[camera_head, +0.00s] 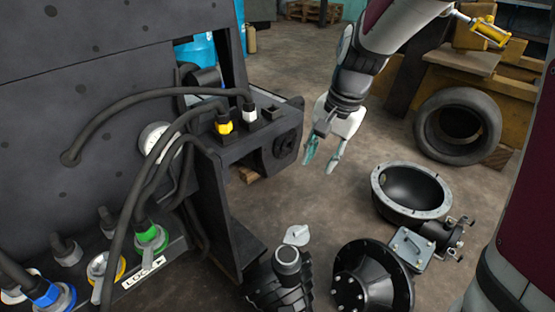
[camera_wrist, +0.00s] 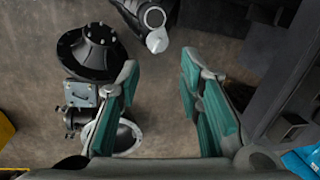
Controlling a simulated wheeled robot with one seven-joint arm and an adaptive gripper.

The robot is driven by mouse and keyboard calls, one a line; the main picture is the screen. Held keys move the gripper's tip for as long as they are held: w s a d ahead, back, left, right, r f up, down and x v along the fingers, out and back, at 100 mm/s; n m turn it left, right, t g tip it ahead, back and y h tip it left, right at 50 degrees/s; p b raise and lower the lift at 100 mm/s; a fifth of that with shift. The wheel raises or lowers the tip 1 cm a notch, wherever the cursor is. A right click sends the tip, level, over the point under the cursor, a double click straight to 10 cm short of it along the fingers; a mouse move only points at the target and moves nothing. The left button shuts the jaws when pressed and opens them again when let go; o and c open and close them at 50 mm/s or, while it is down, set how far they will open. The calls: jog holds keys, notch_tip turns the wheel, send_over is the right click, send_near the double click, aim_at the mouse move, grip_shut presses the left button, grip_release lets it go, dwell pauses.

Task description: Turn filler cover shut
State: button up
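The filler cover (camera_head: 297,235) is a small light-grey, rounded flap with a tab. It stands swung aside from the round filler neck (camera_head: 287,256) on a dark ribbed housing on the floor. The top of the neck looks uncovered. In the wrist view, the cover (camera_wrist: 157,40) lies just below the neck's pale ring (camera_wrist: 154,17), near the top edge. My gripper (camera_head: 322,160) has teal finger pads. It is open and empty, in the air above and behind the cover, apart from it. The wrist view shows the spread fingers (camera_wrist: 160,78) with bare floor between them.
A black flanged bell (camera_head: 372,278), a grey plate with a handle (camera_head: 411,248) and a ringed bowl (camera_head: 410,190) lie right of the filler. The dark forklift frame (camera_head: 225,200) with hoses stands at left. A tyre (camera_head: 457,126) is at back right. Floor below my gripper is clear.

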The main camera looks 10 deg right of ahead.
jog(key=w+f+m+b, duration=0.2)
jog(key=w+f+b, duration=0.3)
jog(key=f, duration=0.6)
jog(key=m+g+h+b, duration=0.1)
jog(key=m+h+b, duration=0.15)
jog(key=b, duration=0.25)
send_over(303, 228)
notch_tip(303, 228, down, 18)
jog(key=shift+m+y, duration=0.25)
jog(key=shift+y, duration=0.1)
notch_tip(303, 228, down, 13)
jog(key=b, duration=0.4)
grip_shut()
